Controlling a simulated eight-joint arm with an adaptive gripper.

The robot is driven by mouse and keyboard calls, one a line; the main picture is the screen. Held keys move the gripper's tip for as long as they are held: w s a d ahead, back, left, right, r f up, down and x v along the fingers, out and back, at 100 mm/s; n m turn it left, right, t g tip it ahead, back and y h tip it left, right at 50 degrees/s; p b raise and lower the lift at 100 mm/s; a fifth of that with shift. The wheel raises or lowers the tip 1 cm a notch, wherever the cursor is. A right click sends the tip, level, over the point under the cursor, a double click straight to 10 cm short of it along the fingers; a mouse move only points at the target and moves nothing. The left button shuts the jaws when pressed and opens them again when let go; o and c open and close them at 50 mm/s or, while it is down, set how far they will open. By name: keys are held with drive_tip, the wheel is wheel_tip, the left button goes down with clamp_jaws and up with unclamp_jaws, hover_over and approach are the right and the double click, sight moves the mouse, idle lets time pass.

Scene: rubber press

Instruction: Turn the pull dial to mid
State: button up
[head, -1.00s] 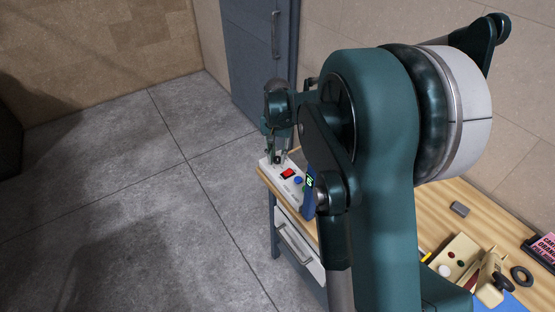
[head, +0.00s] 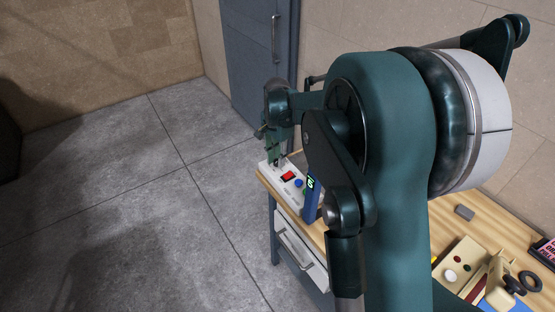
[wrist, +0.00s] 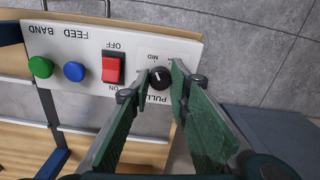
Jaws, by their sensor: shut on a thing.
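The pull dial (wrist: 160,77) is a small black round knob with a white mark, at the right end of a white control panel (wrist: 137,50) in the wrist view. The word MID is printed beside it and PULL on its other side. My gripper (wrist: 162,80) has its two green fingers on either side of the dial and is shut on it. In the head view my gripper (head: 278,158) is at the panel's far end, and the dial is hidden there. The exact mark direction is hard to read.
A red OFF/ON rocker switch (wrist: 113,69), a blue button (wrist: 74,71) and a green button (wrist: 41,67) share the panel. The panel is on a wooden bench (head: 463,199) with tools at lower right.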

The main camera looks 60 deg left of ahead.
drive_tip(key=o, duration=0.9)
drive_tip(key=shift+r, duration=0.2)
wheel_tip(320, 180, up, 12)
drive_tip(key=shift+f, duration=0.15)
idle(0.5)
idle(0.3)
